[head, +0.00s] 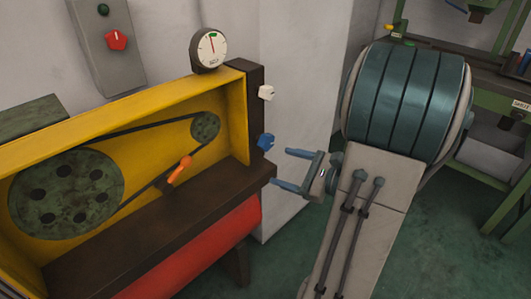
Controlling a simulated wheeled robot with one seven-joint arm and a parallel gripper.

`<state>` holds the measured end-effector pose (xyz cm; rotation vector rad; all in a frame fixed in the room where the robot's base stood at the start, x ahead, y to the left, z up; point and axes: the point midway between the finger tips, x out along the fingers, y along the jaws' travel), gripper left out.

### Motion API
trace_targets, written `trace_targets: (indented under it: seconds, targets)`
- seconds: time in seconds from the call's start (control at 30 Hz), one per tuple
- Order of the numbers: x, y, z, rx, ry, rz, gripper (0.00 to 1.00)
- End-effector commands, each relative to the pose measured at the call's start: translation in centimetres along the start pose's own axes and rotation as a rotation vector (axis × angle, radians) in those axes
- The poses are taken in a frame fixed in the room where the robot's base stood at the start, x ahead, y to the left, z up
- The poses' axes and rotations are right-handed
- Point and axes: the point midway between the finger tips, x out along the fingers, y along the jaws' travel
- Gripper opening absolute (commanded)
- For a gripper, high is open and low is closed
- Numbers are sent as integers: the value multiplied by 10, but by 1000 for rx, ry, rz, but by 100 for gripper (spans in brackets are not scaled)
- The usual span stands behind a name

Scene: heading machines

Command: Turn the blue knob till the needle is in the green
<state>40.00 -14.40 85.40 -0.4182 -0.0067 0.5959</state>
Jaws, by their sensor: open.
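The blue knob (266,141) sits on the right side of the dark post at the end of the yellow machine housing. A round gauge (210,49) with a white face stands on top of the housing. Its needle points roughly upward, but the face is too small to tell whether the needle is in the green. My gripper (281,167) is open, with two blue fingers pointing left towards the post. It is empty, slightly below and to the right of the blue knob, and appears apart from it.
A white knob (266,92) sits above the blue one on the same post. An orange handle (180,170) is inside the yellow housing (120,102), beside the belt and pulleys. A grey box with a red knob (116,40) hangs on the wall. A green bench (497,104) stands at right.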

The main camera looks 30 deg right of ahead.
Motion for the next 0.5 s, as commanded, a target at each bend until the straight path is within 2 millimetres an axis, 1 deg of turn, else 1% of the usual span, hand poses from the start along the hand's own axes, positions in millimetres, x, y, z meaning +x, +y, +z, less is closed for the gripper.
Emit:
trace_targets:
  seconds: [0.03, 0.1, 0.23, 0.37, 0.5]
  targets:
    - [-10, -11, -20, 35, -5, -84, 70]
    - [-22, -24, -32, 63, -13, -170, 70]
    - [-34, -38, -41, 86, -22, -251, 70]
    - [-27, -42, -40, 87, -25, -261, 70]
    - [-4, -47, -39, 87, -27, -256, 70]
